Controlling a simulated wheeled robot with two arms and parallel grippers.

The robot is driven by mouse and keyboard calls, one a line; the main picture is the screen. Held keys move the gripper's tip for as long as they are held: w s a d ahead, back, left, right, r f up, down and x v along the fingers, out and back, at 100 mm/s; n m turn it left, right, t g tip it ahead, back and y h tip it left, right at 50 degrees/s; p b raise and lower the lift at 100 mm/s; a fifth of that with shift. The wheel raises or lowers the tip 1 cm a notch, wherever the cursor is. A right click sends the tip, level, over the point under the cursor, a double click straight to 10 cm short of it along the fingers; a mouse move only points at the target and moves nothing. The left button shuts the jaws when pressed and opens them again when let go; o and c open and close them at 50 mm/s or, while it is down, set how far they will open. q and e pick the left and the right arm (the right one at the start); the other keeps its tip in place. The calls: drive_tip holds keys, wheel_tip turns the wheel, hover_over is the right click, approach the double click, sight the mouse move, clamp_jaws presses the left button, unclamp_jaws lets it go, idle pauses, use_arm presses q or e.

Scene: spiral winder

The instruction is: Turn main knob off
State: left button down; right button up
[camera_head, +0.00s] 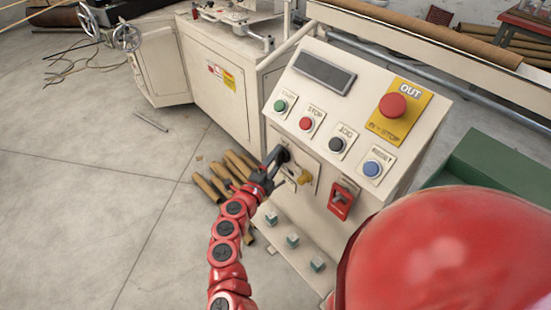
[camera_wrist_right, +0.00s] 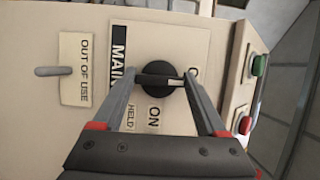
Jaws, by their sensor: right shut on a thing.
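The main knob is a round black dial with a raised bar across it; it sits on a white plate lettered MAIN, ON and HELD. In the right wrist view the main knob (camera_wrist_right: 152,88) lies between the fingertips of my right gripper (camera_wrist_right: 160,76), which are shut on the two ends of its bar. The bar lies across the picture, its pale mark at the right end, above the word ON. Another word above is mostly hidden. In the head view my right gripper (camera_head: 275,162) covers much of the knob (camera_head: 284,155). My left gripper is not in view.
The sloped console carries a green button (camera_head: 280,106), red STOP button (camera_head: 306,124), black JOG button (camera_head: 337,144), blue button (camera_head: 373,168) and red emergency button (camera_head: 393,105). A yellow part (camera_head: 305,178) and red switch (camera_head: 342,201) sit near the gripper. Cardboard tubes (camera_head: 210,187) lie on the floor.

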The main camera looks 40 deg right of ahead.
drive_tip(key=o, duration=1.3)
drive_tip(key=shift+a, duration=0.1)
drive_tip(key=v, duration=1.7)
drive_tip(key=shift+a, duration=0.15)
